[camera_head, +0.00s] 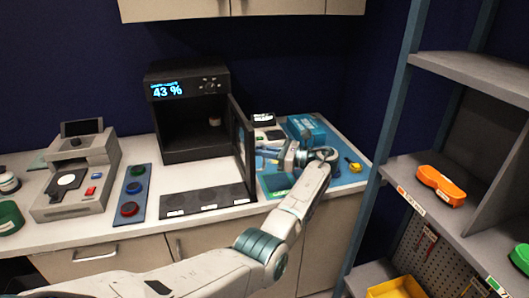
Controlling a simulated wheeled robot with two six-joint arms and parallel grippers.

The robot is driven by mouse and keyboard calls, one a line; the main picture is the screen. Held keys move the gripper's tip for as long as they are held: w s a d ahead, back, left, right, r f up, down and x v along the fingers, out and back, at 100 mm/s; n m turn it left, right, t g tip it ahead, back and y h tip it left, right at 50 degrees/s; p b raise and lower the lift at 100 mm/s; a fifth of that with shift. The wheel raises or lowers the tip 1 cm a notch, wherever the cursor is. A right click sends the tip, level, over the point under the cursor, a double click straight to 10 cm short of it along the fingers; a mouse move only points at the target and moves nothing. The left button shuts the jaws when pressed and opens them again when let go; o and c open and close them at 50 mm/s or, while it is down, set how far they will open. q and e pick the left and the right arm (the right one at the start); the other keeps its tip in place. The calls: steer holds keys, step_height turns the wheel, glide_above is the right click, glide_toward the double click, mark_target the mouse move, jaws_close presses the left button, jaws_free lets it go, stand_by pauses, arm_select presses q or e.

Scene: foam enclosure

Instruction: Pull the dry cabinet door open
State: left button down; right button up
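The dry cabinet (187,82) is a black box with a lit display reading 43 % on the counter. Its door (243,150) stands open, swung out to the front on the cabinet's right side, so the dark inside shows. My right gripper is not in view.
Left of the cabinet are a grey instrument (80,172) and a panel with coloured buttons (134,192). A dark mat (208,199) lies in front. A blue box (306,130) stands behind the gripper. A shelf rack (470,70) fills the right side.

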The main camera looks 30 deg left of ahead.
arm_select(q)
steer(key=c, duration=1.6)
jaws_free()
steer(key=shift+c, duration=0.2)
steer(key=w+d+b, duration=0.2)
steer(key=d+b, duration=0.3)
steer(key=d, duration=0.5)
steer(key=shift+d, duration=0.35)
